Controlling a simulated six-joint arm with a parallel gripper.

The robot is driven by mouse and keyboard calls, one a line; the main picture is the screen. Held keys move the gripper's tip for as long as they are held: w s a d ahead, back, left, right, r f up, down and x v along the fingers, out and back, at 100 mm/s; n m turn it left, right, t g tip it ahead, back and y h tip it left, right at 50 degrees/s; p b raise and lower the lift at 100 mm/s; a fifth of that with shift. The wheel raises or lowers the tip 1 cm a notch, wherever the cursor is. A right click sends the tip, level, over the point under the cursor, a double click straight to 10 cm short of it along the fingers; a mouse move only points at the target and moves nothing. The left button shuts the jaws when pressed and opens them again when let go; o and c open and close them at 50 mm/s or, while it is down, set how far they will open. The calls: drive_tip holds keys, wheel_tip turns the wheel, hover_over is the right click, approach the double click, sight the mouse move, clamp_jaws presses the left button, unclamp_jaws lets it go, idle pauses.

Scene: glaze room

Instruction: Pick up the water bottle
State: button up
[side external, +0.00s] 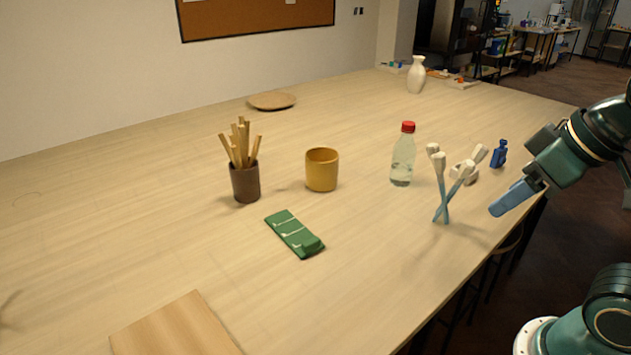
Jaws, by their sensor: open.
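The water bottle (403,160) is clear with a red cap and stands upright on the wooden table, right of the centre of the view. Clear liquid seems to be inside it. My gripper (512,198) comes in from the right edge, with a blue finger pointing down and left over the table's right side. It is open and apart from the bottle, to its right and nearer the camera. Its second finger is not clearly visible.
White-headed, blue-stemmed pieces (441,190) stand between my gripper and the bottle. A small blue bottle (499,155) is behind.

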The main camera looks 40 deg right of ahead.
drive_tip(key=shift+r, duration=0.1)
drive_tip(key=w+d+r+n+g, duration=0.1)
drive_tip(key=w+d+r+n, duration=0.25)
drive_tip(key=w+r, duration=0.35)
drive_tip(key=w+d+r+n+g, duration=0.25)
drive_tip(key=w+r+n, duration=0.2)
drive_tip(key=w, duration=0.55)
drive_tip(key=w+d+f+n+g, duration=0.2)
drive_tip(key=w+d+f+n, duration=0.2)
drive_tip(key=w+d+n, duration=0.6)
drive_tip(key=w+d, duration=0.4)
drive_tip(key=w, duration=0.1)
drive_tip(key=shift+w, duration=0.15)
drive_tip(key=shift+f, duration=0.1)
drive_tip(key=shift+f, duration=4.15)
drive_tip(key=shift+f, duration=0.1)
